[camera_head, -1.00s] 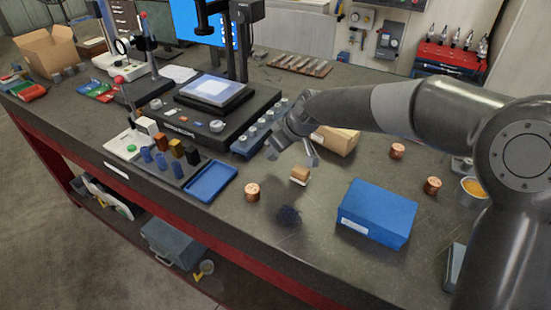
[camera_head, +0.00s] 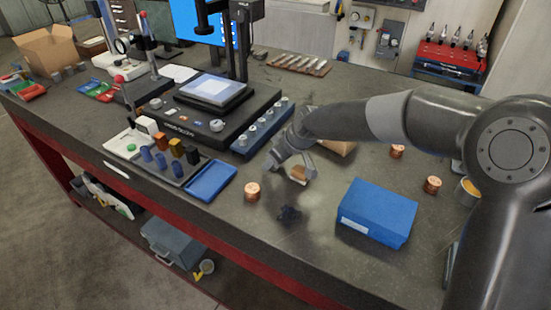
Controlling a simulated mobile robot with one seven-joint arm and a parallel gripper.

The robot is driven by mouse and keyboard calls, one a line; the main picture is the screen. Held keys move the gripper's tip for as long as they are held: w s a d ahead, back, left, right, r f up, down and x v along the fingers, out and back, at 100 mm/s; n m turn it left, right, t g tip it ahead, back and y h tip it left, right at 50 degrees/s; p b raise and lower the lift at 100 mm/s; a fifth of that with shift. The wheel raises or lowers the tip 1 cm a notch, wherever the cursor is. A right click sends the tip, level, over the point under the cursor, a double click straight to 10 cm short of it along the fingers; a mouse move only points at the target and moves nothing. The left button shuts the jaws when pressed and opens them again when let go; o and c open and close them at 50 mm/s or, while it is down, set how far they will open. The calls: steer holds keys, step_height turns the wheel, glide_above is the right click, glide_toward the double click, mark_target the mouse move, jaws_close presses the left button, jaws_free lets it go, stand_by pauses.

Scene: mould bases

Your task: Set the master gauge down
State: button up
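My gripper (camera_head: 294,174) is low over the middle of the bench, pointing down. A small tan-copper cylindrical piece (camera_head: 299,173) is at its fingers, partly covered by the right finger. I cannot tell whether the fingers touch it or whether it rests on the bench. No piece is clearly identifiable as the master gauge. A copper cylinder (camera_head: 252,192) stands on the bench to the left of my gripper. Other copper cylinders stand at the right (camera_head: 433,185) and farther back (camera_head: 397,151).
A blue box (camera_head: 377,212) stands right of my gripper. An empty blue tray (camera_head: 211,181) and a block with coloured pins (camera_head: 176,165) lie left. A blue rack (camera_head: 262,128) and measuring stand (camera_head: 190,120) are behind. A dark patch (camera_head: 288,215) lies on the bench in front.

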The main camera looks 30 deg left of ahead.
steer(key=v, duration=1.2)
steer(key=shift+r, duration=0.15)
steer(key=s+d+r+m+t+h, duration=0.1)
steer(key=s+d+m+t+h, duration=0.2)
steer(key=d, duration=0.8)
steer(key=s+d+r+m+h, duration=0.15)
steer(key=d+m, duration=0.25)
steer(key=d, duration=0.8)
steer(key=s+d+m+t+h, duration=0.1)
steer(key=s+d+m+h, duration=0.1)
steer(key=s+d+m, duration=0.6)
steer(key=s+d, duration=0.6)
steer(key=d, duration=0.3)
steer(key=shift+d+m, duration=0.3)
steer(key=shift+m, duration=0.1)
